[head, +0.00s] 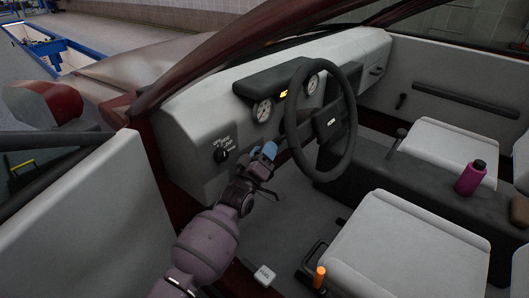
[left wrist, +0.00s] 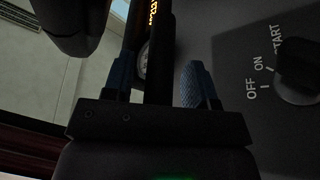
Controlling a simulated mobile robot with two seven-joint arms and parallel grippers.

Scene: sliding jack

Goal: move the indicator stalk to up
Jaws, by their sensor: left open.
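The indicator stalk (left wrist: 158,60) is a dark rod. In the left wrist view it runs down from the top between the two blue fingertips of my left gripper (left wrist: 157,80). The jaws are open, with a finger on each side of it; I cannot tell whether either finger touches it. In the head view my left gripper (head: 266,151) is left of the steering wheel (head: 346,110), beside the column. There the stalk is mostly hidden and too small to judge its tilt. My right gripper is not in view.
An ignition switch (head: 222,155) marked OFF, ON and START is left of the gripper; it also shows in the left wrist view (left wrist: 300,82). A gauge (head: 262,111) and a lit yellow display (head: 284,93) are above. The seat (head: 385,250) is at right.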

